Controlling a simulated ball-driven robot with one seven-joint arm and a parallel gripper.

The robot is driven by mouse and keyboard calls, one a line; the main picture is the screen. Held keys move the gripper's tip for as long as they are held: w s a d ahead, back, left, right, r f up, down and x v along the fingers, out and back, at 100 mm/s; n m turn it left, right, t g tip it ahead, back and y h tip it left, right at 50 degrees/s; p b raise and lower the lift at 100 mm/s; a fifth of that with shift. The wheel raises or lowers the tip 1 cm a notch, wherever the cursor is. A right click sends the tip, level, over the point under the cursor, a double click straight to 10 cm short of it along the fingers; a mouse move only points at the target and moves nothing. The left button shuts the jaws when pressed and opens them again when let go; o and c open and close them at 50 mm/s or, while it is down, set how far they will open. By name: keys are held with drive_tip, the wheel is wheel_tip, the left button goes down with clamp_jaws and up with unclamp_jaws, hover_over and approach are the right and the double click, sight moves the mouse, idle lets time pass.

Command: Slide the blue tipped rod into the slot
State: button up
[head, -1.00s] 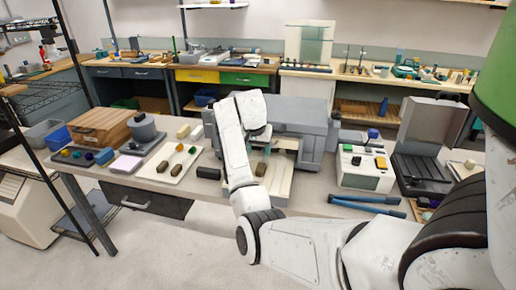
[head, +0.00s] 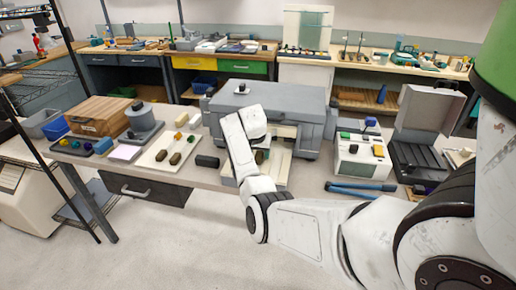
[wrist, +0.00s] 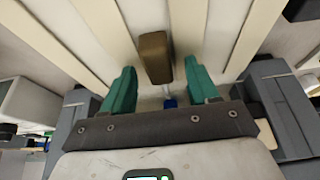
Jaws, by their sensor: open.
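The rod shows in the wrist view as a brown block-shaped end (wrist: 155,57), a thin clear shaft, and a blue tip (wrist: 170,101). It lies between the two teal fingers of my gripper (wrist: 160,88), which are apart with gaps on both sides. The fingers do not touch the brown end. In the head view the brown end (head: 259,157) shows just beside my wrist, on a pale ridged tray (head: 280,168) before the grey box. My wrist hides most of the gripper there. I cannot make out which opening is the slot.
A large grey box (head: 290,104) stands directly behind my gripper. A white tray with brown and coloured blocks (head: 162,152) is at left, beside a dark block (head: 207,161). A white device (head: 362,160), blue-handled tool (head: 360,187) and open grey case (head: 420,130) are at right.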

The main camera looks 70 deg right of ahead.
drive_tip(key=shift+f, duration=0.1)
clamp_jaws()
idle(0.6)
